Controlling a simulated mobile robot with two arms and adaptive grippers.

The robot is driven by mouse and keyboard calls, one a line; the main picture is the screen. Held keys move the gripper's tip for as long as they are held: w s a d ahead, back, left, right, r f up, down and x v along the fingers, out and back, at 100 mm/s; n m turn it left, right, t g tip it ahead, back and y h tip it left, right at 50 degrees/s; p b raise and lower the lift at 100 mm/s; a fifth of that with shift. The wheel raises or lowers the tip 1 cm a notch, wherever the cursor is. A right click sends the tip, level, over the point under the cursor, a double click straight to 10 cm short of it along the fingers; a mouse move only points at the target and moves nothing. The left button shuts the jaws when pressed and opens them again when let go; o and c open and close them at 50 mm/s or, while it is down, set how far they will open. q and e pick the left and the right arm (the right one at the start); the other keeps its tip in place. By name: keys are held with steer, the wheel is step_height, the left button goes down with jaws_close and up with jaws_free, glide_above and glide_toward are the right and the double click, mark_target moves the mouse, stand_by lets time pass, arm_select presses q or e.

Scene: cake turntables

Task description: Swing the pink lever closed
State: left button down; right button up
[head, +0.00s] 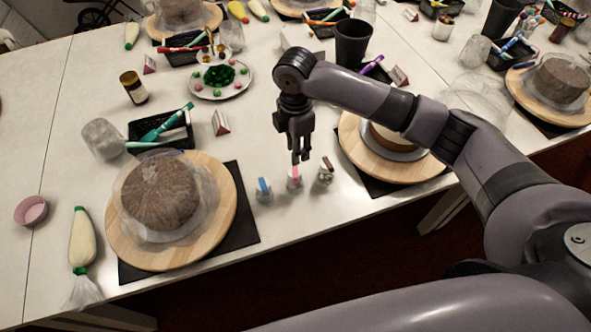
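Three small holders with levers stand in a row near the table's front edge in the head view. The pink lever (295,172) is on the middle one. A blue lever (263,185) is to its left and a brown lever (326,166) to its right. My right gripper (299,158) points down directly above the pink lever, its fingertips at or just over the lever's top. The fingers look close together; whether they touch the lever is unclear. My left gripper is not in view.
A cake on a wooden turntable (222,232) stands to the left, and another turntable (352,140) is partly behind my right arm. A piping bag (82,240), a black tray (176,143) and a plate of sweets (240,88) are around. The table centre is fairly clear.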

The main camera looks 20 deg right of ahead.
mark_target(296, 177)
step_height(296, 177, down, 11)
steer(key=shift+f+p, duration=0.1)
steer(key=shift+p, duration=0.7)
steer(key=shift+c, duration=0.4)
jaws_close()
